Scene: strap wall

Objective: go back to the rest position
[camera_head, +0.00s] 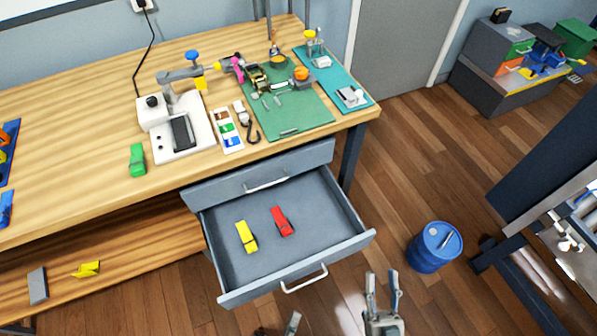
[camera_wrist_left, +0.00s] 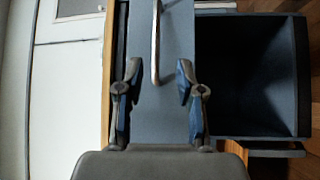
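My left gripper (camera_head: 278,328) shows only in part at the bottom edge of the head view, in front of the open drawer. In the left wrist view its two fingers (camera_wrist_left: 158,85) are spread, with nothing between them, facing a grey-blue panel (camera_wrist_left: 165,115) with a metal handle (camera_wrist_left: 156,45). My right gripper (camera_head: 383,287) is at the bottom of the head view, right of the drawer's front corner. Its fingers point up, apart and empty. The open drawer (camera_head: 335,255) holds a yellow item (camera_head: 246,237) and a red item (camera_head: 282,222), both lying on its floor.
The wooden workbench (camera_head: 70,130) carries a white device (camera_head: 180,135), a green item (camera_head: 137,160) and a green mat (camera_head: 290,118). A blue barrel (camera_head: 433,248) stands on the floor at right. A dark-framed table (camera_head: 550,180) is at the right edge. Floor between drawer and barrel is clear.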

